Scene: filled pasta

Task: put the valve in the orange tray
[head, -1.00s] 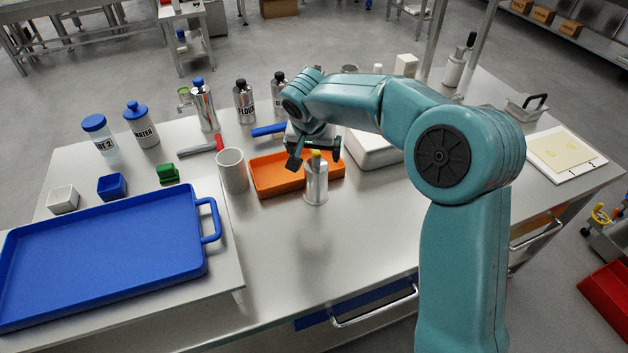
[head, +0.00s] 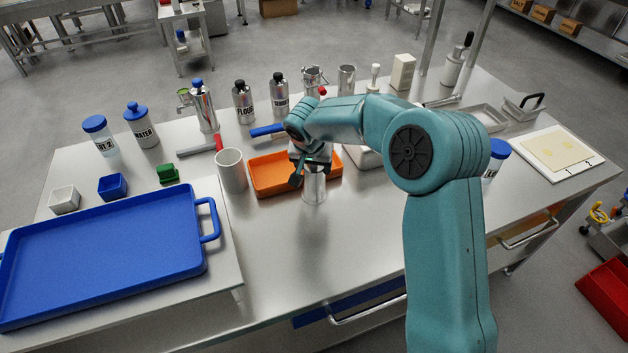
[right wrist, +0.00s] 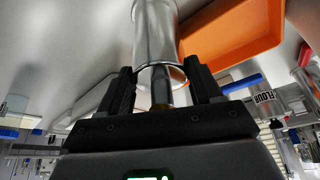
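The valve (right wrist: 158,88) shows in the right wrist view as a grey stem with a yellowish end, sticking out of a metal cylinder (right wrist: 155,30). The cylinder stands upright on the steel table and also shows in the head view (head: 314,190). My right gripper (head: 311,167) is over the cylinder's mouth, its fingers pointing down. In the right wrist view the gripper (right wrist: 162,82) is open, a finger on each side of the stem with gaps. In the head view the gripper hides the valve. The orange tray (head: 268,188) is just behind and left of the cylinder. My left gripper is out of view.
A white mug (head: 231,170) stands close left of the tray. A blue tray (head: 110,250) fills the left front. Bottles, including a flour one (head: 243,102), line the back. The table front, right of the blue tray, is clear.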

